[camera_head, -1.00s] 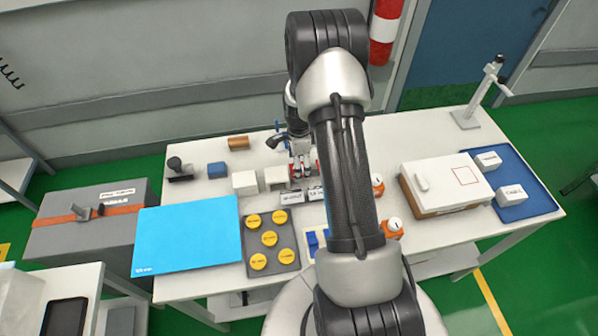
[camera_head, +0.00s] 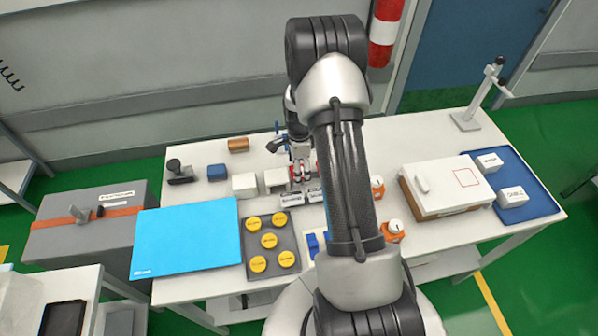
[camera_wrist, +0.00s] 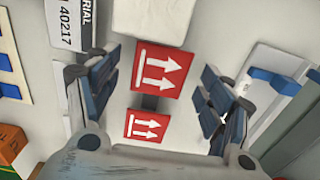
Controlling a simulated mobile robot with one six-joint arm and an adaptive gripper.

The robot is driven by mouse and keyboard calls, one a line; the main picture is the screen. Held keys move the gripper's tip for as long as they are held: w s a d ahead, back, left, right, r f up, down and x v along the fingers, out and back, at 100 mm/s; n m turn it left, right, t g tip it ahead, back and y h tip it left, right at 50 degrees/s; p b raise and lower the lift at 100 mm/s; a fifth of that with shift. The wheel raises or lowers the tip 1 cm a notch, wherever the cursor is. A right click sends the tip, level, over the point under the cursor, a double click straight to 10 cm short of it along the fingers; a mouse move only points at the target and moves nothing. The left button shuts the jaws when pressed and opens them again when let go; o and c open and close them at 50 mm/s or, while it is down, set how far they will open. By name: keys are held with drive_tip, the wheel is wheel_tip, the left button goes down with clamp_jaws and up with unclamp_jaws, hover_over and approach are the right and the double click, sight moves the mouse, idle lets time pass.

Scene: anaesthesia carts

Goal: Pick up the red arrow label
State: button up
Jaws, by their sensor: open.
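In the wrist view a red label with two white up arrows (camera_wrist: 160,68) lies between the fingers of my gripper (camera_wrist: 160,62). A second, smaller red arrow face (camera_wrist: 147,126) shows nearer my palm, with a short dark piece between the two. I cannot tell whether they are one object. My gripper is open, with a finger on each side and a gap to the red label. In the head view my gripper (camera_head: 302,173) is over the back middle of the table, and my arm hides much of the label area.
White blocks (camera_head: 245,184) and small printed labels (camera_head: 291,199) sit close to my gripper. A grey tray with yellow discs (camera_head: 285,240) and a blue sheet (camera_head: 186,238) are at front left. A white-topped box (camera_head: 437,184) and blue tray (camera_head: 540,201) stand right.

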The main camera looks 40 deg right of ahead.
drive_tip(key=shift+c, duration=0.3)
drive_tip(key=c, duration=0.8)
drive_tip(key=shift+r, duration=0.2)
